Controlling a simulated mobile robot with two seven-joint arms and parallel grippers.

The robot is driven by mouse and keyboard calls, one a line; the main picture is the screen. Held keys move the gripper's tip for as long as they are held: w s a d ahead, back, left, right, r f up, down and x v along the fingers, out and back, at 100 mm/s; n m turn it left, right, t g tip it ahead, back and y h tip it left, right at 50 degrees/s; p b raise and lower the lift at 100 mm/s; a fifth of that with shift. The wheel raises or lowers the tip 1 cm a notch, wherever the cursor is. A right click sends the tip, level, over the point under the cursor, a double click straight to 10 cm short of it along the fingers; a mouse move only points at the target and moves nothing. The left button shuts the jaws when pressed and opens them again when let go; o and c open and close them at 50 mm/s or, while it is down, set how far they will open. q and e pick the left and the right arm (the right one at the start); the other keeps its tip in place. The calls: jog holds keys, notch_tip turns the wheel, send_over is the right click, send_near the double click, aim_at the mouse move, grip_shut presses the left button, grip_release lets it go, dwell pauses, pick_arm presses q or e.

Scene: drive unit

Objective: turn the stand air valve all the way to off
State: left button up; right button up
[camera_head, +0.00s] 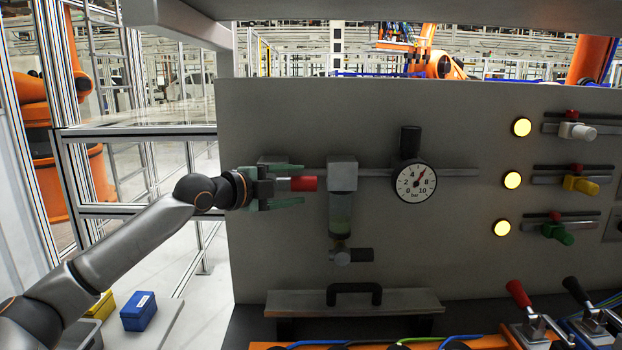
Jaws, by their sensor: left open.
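The stand air valve has a red handle (303,184) on the grey panel, at the left end of the horizontal air line. The handle points to the right, along the line. My left gripper (296,185) is open, with one green finger above the red handle and the other below it. I cannot tell whether either finger touches the handle. The gripper hides much of the valve body. My right gripper is not in view.
Right of the valve are a filter bowl (341,205) and a round pressure gauge (415,181), its needle pointing up and right. Yellow lamps and small valves with white, yellow and green handles (557,233) sit farther right. A black handle (354,290) is below.

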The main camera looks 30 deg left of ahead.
pick_arm(q)
jog(key=shift+p+x, duration=0.5)
jog(key=shift+x, duration=2.25)
jog(key=shift+s, duration=0.1)
grip_shut()
jog(key=shift+f, duration=0.1)
